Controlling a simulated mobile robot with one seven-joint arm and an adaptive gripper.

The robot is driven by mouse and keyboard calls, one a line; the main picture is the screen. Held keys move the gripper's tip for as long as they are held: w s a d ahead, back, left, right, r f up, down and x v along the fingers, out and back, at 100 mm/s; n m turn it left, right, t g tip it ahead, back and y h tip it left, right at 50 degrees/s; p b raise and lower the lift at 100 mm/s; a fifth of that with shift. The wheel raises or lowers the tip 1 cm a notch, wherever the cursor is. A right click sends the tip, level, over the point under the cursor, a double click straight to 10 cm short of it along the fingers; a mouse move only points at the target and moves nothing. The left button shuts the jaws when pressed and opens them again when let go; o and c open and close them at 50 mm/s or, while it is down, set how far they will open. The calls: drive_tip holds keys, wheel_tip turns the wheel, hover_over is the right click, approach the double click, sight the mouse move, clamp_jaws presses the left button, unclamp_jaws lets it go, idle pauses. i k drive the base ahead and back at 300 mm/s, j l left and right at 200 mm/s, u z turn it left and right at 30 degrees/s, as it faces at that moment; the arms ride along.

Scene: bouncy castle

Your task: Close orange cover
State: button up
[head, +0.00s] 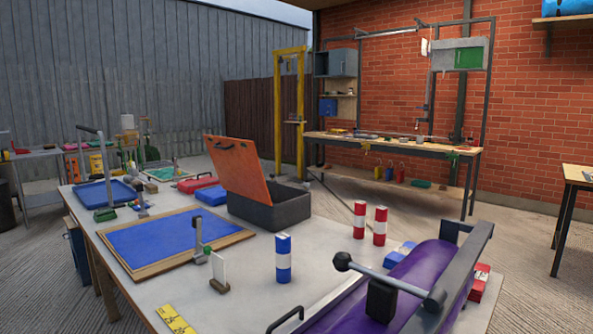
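The orange cover (240,168) stands open on a dark grey box (285,210) in the head view. It rises from the box and leans back to the left, with a small dark handle (223,146) near its upper edge. The box sits on the large light-topped table, and its inside is mostly hidden by the front wall. My gripper is not in view.
A blue panel in a wooden frame (133,263) lies left of the box. A blue-and-white can (283,258) and two red-and-white cans (380,226) stand in front. A purple piece with grey bars (375,300) fills the lower right. Bare tabletop lies between.

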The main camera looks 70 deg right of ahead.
sight(236, 162)
drive_tip(key=z, duration=1.85)
drive_tip(key=k+j, duration=0.1)
drive_tip(key=j, duration=0.25)
drive_tip(key=k+j, duration=0.1)
drive_tip(key=j, duration=0.3)
drive_tip(key=k+j+z, duration=0.1)
drive_tip(key=j, duration=0.25)
drive_tip(key=j+z, duration=0.3)
drive_tip(key=j, duration=0.95)
drive_tip(key=i+j+z, duration=0.35)
drive_tip(key=i+j, duration=0.5)
drive_tip(key=i, duration=0.5)
